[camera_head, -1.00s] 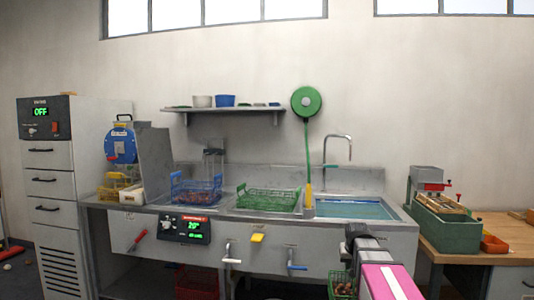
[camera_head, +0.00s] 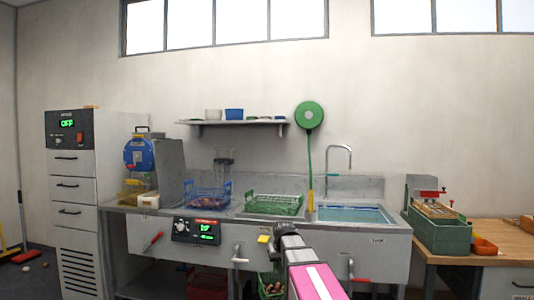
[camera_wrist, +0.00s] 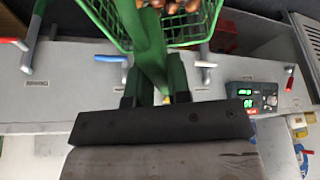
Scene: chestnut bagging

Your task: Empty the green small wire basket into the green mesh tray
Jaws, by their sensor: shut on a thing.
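The green small wire basket (camera_head: 268,286) hangs in front of the sink counter, below its top edge, partly hidden behind my arm. It also shows at the top of the wrist view (camera_wrist: 208,22), with brown chestnuts (camera_wrist: 178,5) in it. My gripper (camera_wrist: 153,92) is shut on the basket's green handle; in the head view my arm covers the fingertips. The green mesh tray (camera_head: 275,206) sits on the counter, left of the blue-water basin, and looks empty.
A blue wire basket (camera_head: 208,197) with brown contents stands left of the tray. A faucet (camera_head: 340,152) and green hose reel (camera_head: 308,115) are behind. Levers, including a red one (camera_head: 358,280), stick out from the counter front. A green machine (camera_head: 440,230) stands at right.

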